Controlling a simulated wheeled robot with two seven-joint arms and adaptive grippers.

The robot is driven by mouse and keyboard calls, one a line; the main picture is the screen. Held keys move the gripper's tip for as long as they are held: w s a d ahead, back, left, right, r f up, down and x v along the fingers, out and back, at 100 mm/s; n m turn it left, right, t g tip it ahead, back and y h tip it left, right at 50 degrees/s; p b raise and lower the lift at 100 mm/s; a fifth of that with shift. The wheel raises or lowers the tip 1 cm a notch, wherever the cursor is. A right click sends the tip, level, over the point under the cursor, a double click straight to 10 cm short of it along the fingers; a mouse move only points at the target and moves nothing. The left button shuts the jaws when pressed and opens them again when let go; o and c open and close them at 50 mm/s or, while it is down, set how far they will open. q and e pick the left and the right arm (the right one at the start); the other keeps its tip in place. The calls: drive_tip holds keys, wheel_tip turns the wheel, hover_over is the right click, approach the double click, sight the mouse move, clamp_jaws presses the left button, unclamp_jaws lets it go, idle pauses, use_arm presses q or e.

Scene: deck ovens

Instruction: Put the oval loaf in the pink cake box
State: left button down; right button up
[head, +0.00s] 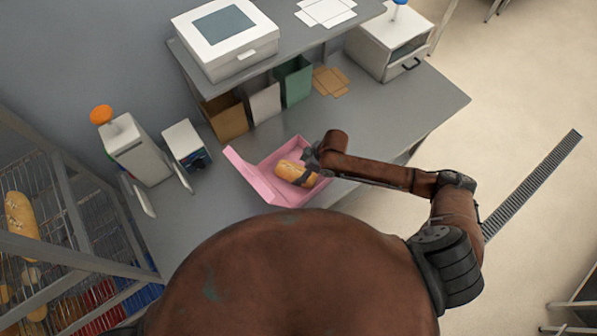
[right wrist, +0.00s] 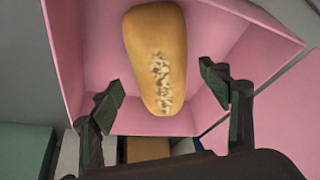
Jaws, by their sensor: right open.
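The pink cake box (head: 255,180) stands open on the grey counter, its lid folded out to the left. The oval loaf (head: 289,169), golden with pale flakes on top, lies inside the box. My right gripper (head: 309,167) is at the box's right side, by the loaf. In the right wrist view the loaf (right wrist: 157,50) lies in the box (right wrist: 98,50), beyond the open fingers of the right gripper (right wrist: 165,90). The fingers are apart and do not touch the loaf there. My left gripper is not in view.
Brown, white and green bags (head: 294,80) stand under a raised shelf behind the box. A white machine (head: 224,38) sits on that shelf. Dispensers (head: 138,148) stand at left, near a wire rack (head: 48,235) with bread.

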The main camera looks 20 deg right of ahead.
drive_tip(key=v, duration=0.9)
drive_tip(key=shift+b, duration=0.3)
drive_tip(key=shift+s, duration=0.1)
idle(0.7)
